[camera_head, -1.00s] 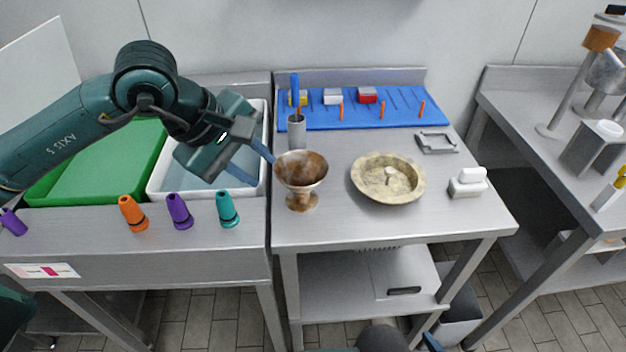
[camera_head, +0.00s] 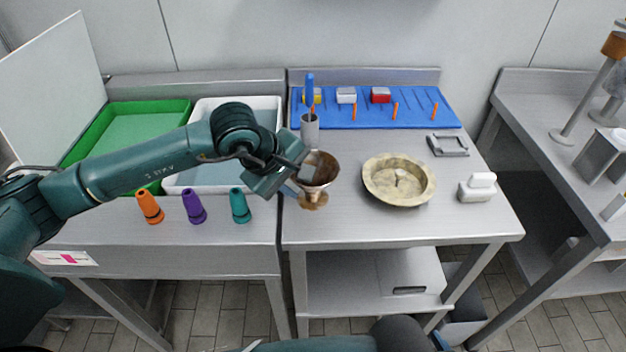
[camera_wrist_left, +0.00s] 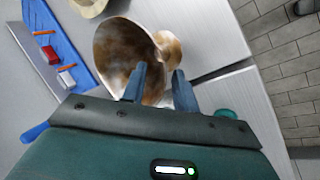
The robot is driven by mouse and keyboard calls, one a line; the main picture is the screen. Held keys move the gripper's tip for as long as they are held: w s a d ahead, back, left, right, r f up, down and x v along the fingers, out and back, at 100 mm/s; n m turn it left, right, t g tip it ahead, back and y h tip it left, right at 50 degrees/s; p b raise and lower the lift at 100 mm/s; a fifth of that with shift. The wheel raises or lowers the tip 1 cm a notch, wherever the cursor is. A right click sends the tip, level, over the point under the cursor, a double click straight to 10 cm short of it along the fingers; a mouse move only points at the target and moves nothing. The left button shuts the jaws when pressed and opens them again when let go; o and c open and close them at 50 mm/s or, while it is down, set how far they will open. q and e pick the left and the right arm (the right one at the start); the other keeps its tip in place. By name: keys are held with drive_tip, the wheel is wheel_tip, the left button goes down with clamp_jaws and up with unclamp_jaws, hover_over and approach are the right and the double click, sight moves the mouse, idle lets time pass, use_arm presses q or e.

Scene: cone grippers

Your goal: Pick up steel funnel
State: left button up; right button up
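The steel funnel (camera_head: 325,171) is a goblet-like piece with a wide bowl and brown, tarnished patches. It stands upright near the left edge of the middle table. In the left wrist view its bowl (camera_wrist_left: 112,50) and narrower foot (camera_wrist_left: 168,48) lie just past the fingers. My left gripper (camera_head: 301,183) is at the funnel's left side. Its two blue fingers (camera_wrist_left: 159,82) are apart, with part of the funnel showing between them. I cannot tell whether they touch it.
A stone-coloured bowl (camera_head: 399,199) stands right of the funnel, and a grey cup with a blue-handled tool (camera_head: 310,130) behind it. Orange (camera_head: 149,207), purple (camera_head: 194,206) and teal (camera_head: 240,206) cones line the left counter's front. A blue mat (camera_head: 400,120) lies at the back.

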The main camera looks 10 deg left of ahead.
use_arm(q)
drive_tip(key=shift+w+d+f, duration=0.1)
drive_tip(key=shift+w+f, duration=0.05)
drive_tip(key=shift+f, duration=0.3)
clamp_jaws()
